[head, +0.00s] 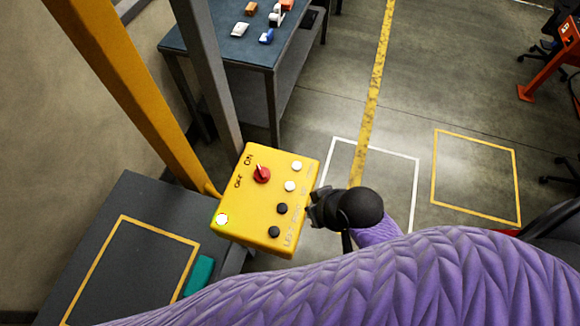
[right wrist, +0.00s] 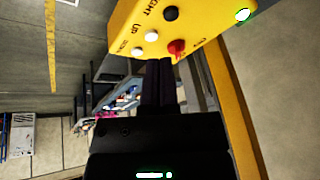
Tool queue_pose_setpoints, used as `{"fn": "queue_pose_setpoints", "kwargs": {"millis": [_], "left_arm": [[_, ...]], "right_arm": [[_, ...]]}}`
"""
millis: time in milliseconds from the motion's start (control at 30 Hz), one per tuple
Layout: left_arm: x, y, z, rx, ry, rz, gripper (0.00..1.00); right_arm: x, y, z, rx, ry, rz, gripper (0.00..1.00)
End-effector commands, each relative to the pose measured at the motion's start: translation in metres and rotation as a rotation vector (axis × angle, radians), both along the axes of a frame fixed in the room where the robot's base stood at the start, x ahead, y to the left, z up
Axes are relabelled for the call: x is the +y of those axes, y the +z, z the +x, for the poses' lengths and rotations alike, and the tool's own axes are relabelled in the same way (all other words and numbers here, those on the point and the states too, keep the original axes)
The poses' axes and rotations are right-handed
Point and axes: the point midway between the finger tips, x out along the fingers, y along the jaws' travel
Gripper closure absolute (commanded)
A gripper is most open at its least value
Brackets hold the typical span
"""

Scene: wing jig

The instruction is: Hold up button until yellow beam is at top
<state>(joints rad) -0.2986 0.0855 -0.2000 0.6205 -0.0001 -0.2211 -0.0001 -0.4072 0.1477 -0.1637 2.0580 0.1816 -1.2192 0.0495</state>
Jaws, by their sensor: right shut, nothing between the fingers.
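A yellow control box (head: 262,215) carries a red knob (head: 262,175) by the ON and OFF marks, two white buttons, two dark buttons and a lit lamp (head: 222,220). In the right wrist view the box (right wrist: 195,18) shows an UP label beside a white button (right wrist: 152,36). My right gripper (head: 318,206) is shut and empty at the box's right edge; its narrow fingers (right wrist: 161,64) reach toward the button side. I cannot tell whether they touch a button. A yellow upright post (head: 125,90) rises at left; I cannot tell whether it is the beam. My left gripper is out of view.
A grey post (head: 208,75) stands behind the box. A workbench (head: 235,45) with small parts is at the back. A dark platform with a yellow outline (head: 135,225) lies at lower left. Floor with white (head: 375,147) and yellow markings is open at right.

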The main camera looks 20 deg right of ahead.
Motion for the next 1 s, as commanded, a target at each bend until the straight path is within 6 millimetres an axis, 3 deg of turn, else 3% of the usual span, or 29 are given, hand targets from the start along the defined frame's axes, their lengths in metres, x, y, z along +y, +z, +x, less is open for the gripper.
{"fn": "queue_pose_setpoints", "kwargs": {"millis": [33,67,200,333,767,1000], "left_arm": [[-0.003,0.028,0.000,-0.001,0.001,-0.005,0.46],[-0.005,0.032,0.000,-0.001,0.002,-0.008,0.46],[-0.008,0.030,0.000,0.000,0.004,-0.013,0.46],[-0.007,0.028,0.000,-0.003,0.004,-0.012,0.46],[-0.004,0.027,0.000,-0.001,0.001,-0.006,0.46],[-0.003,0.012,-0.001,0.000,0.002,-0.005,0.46]], "right_arm": [[0.009,0.027,0.018,-0.036,-0.009,0.063,1.00],[0.015,0.027,0.031,-0.056,-0.023,0.114,1.00],[0.024,0.004,0.083,-0.132,-0.152,0.305,1.00],[0.017,-0.008,0.109,-0.173,-0.257,0.387,1.00],[0.012,-0.012,0.118,-0.190,-0.301,0.413,1.00],[0.012,-0.027,0.117,-0.189,-0.300,0.412,1.00]]}}
